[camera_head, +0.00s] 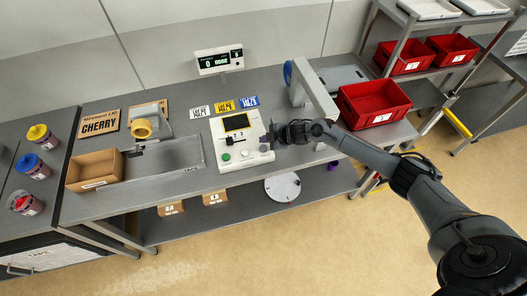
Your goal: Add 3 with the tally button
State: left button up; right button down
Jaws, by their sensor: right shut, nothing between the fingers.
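A white control panel (236,172) sits on the grey bench, with a dark screen (236,122) at its top. Along its front are a green button (226,157), a pale button (245,154) and a grey knob-like button (264,148); I cannot tell which is the tally button. My right gripper (272,137) is shut and empty at the panel's right edge, close to the grey button. I cannot tell whether it touches it. A display (219,60) behind shows a 0 on its left; its smaller digits are hard to read. My left gripper is out of view.
A grey arch (316,92) stands right of the panel, behind my right arm. A red bin (373,103) is further right.

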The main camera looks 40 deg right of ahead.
aim_at(265, 149)
notch_tip(265, 149, down, 2)
jog(key=shift+f+b, duration=0.1)
jog(key=shift+b, duration=0.4)
dwell(0.7)
dwell(0.7)
jog(key=shift+f, duration=0.1)
jog(key=shift+f, duration=0.3)
dwell(0.3)
jog(key=shift+f+b, duration=0.2)
jog(key=shift+b, duration=0.2)
